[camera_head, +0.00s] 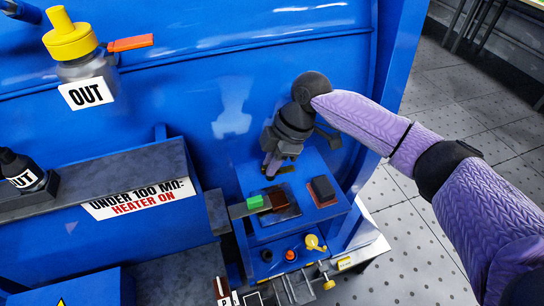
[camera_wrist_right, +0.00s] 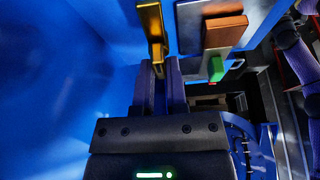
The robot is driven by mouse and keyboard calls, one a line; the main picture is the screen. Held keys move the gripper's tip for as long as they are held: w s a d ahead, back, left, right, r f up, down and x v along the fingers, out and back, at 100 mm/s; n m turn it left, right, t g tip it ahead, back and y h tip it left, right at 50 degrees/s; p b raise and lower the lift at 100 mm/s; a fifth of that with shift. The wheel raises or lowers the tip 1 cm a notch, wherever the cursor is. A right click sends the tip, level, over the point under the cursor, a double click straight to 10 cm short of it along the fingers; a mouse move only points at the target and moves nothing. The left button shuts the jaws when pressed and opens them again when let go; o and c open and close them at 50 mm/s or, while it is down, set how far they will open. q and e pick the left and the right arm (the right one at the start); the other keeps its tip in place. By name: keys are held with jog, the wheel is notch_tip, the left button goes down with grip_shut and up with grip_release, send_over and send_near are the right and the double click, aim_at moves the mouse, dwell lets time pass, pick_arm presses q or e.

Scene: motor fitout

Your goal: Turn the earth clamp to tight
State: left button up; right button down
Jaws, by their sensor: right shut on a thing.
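My right gripper (camera_head: 271,170) reaches down over the small blue shelf against the blue wall. In the right wrist view its two fingers (camera_wrist_right: 160,68) are shut on a narrow brass-coloured piece, which looks like the earth clamp's handle (camera_wrist_right: 151,22). The handle stands in line with the fingers there. In the head view only a bit of the brass piece (camera_head: 286,169) shows beside the fingertips, and the rest is hidden by the gripper. I cannot read its setting. My left gripper is not in view.
A brown block with a green end (camera_head: 255,202) lies close to the gripper, with a dark red-topped block (camera_head: 323,189) to the right. Below are a red knob (camera_head: 290,255) and a yellow knob (camera_head: 313,242). A grey ledge (camera_head: 150,165) is at left.

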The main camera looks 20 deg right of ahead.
jog(key=m+t+p, duration=0.1)
jog(key=m+p, duration=0.1)
jog(key=p, duration=0.2)
jog(key=m+p, duration=0.3)
jog(key=p, duration=0.1)
jog(key=shift+s+r+t, duration=0.15)
jog(key=shift+r+t, duration=0.25)
jog(key=m+t+h+p, duration=0.1)
jog(key=m+p, duration=0.2)
jog(key=m+t+h+p, duration=0.1)
jog(key=m+p, duration=0.2)
jog(key=p, duration=0.1)
jog(key=shift+a+f, duration=0.1)
jog(key=shift+a, duration=0.05)
jog(key=m+h+p, duration=0.1)
jog(key=m+p, duration=0.2)
jog(key=shift+f, duration=0.15)
jog(key=shift+f+m+t+h+p, duration=0.1)
jog(key=shift+m+t+h+p, duration=0.35)
jog(key=shift+m, duration=1.05)
jog(key=c, duration=0.7)
grip_release()
jog(key=shift+o, duration=0.2)
jog(key=shift+s+g, duration=0.1)
jog(key=shift+g, duration=0.15)
